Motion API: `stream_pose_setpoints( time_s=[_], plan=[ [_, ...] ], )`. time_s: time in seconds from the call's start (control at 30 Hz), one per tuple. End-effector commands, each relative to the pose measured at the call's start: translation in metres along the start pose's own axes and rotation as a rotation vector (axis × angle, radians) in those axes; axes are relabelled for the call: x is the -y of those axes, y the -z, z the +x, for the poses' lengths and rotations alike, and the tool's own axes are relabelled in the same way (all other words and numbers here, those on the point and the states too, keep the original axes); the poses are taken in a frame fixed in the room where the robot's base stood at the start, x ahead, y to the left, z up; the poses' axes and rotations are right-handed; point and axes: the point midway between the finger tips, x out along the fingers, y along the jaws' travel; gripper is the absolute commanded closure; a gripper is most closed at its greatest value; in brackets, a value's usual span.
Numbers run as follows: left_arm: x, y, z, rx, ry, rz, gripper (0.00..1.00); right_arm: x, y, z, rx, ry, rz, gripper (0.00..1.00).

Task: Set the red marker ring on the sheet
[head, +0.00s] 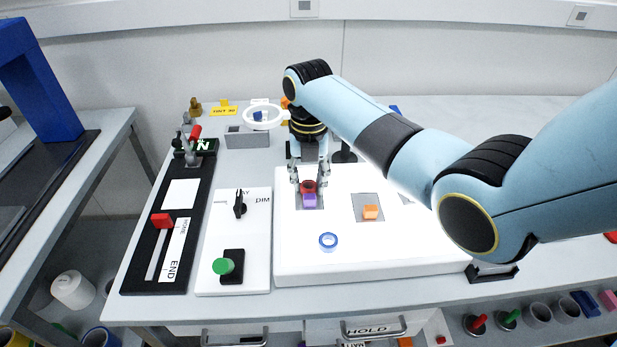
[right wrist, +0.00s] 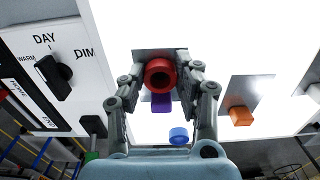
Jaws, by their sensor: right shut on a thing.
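The red marker ring (right wrist: 160,75) is held between the fingers of my right gripper (right wrist: 160,80), which is shut on it. In the head view the red ring (head: 309,187) shows between the fingertips of the right gripper (head: 309,180), just behind a purple block (head: 309,201). Below it is a dark grey square sheet (head: 314,207) on the white lit panel (head: 300,262); I cannot tell whether the ring touches the sheet. A second grey sheet (head: 360,199) has an orange block (head: 370,212) on it. My left gripper is not in view.
A blue ring (head: 328,241) lies on the bare front of the lit panel. To the left are a control plate with a black knob (head: 239,206) and a green button (head: 223,266), and a black slider board (head: 143,275). A white ring-shaped thing (head: 262,117) stands behind.

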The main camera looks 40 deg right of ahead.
Motion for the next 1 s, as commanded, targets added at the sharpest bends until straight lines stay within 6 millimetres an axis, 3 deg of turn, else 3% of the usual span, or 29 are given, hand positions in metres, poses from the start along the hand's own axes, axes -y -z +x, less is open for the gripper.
stream_pose_setpoints(
  time_s=[0.3, 0.33, 0.5, 0.77, 0.87, 1.0],
  plan=[
    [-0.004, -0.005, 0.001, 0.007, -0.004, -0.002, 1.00, 0.000, 0.000, 0.003, 0.000, 0.000, 0.000, 0.82],
    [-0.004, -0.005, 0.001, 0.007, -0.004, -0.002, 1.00, 0.000, 0.000, 0.003, 0.000, 0.000, 0.000, 0.64],
    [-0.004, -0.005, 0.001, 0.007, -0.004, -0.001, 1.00, 0.000, 0.000, 0.002, 0.000, 0.000, 0.000, 0.44],
    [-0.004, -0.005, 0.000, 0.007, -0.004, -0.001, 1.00, 0.000, 0.000, 0.001, 0.000, -0.001, 0.000, 0.44],
    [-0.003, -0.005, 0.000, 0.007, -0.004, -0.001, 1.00, 0.000, -0.001, -0.007, 0.002, -0.001, 0.000, 0.44],
    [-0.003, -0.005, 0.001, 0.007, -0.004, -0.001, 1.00, -0.001, -0.001, -0.032, 0.005, -0.003, 0.000, 0.44]
  ],
)
